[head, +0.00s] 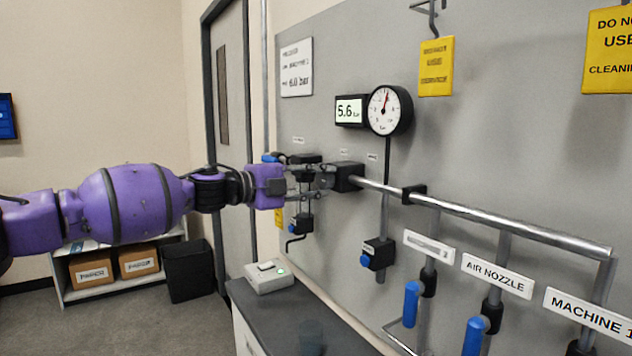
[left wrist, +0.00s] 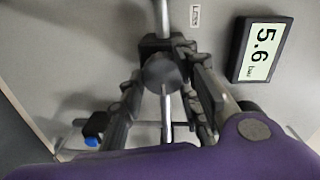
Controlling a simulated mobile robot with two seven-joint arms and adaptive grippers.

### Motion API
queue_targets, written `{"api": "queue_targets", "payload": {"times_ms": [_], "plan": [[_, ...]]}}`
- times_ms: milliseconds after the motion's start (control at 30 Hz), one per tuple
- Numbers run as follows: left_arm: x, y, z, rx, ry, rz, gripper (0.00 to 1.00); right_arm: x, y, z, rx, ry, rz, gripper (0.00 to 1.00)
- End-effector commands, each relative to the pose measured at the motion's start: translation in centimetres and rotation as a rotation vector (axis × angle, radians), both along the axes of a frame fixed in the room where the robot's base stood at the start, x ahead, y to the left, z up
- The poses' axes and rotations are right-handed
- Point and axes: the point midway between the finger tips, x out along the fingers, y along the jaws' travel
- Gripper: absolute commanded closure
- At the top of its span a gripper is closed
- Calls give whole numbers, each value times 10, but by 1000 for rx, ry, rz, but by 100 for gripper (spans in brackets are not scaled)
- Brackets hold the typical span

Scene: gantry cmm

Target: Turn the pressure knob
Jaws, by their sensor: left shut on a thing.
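The pressure knob (left wrist: 163,72) is a dark round knob in the left wrist view, in front of a black regulator block on the pipe. My left gripper (head: 324,181) reaches the panel from the left in the head view. Its fingers stand on either side of the knob and are shut on it; in the head view they largely hide the knob. The digital display (head: 349,111) reads 5.6 bar, and it also shows in the left wrist view (left wrist: 261,50). The round gauge (head: 390,110) beside it has its needle near the top. My right gripper is not in view.
A metal pipe (head: 480,217) runs right along the grey panel, with blue-handled valves (head: 412,303) below. A white sign (head: 297,68) at upper left appears to read 6.0 bar. A small grey box (head: 268,279) stands on the dark-topped cabinet (head: 250,300) below my gripper.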

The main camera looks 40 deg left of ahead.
Motion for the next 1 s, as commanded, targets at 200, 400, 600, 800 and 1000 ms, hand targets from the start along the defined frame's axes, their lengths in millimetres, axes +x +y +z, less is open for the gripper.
{"api": "queue_targets", "payload": {"times_ms": [200, 400, 600, 800, 1000], "plan": [[-1, -3, -13, 6, 16, -11, 95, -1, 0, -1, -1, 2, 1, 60], [-1, -3, -13, 5, 17, -11, 95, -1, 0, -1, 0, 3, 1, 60], [-1, -3, -11, 5, 15, -10, 55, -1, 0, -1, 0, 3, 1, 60], [-1, -2, -8, 5, 9, -6, 55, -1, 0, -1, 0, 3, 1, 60], [0, -1, -5, 4, 5, -3, 55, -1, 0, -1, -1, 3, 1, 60]]}}
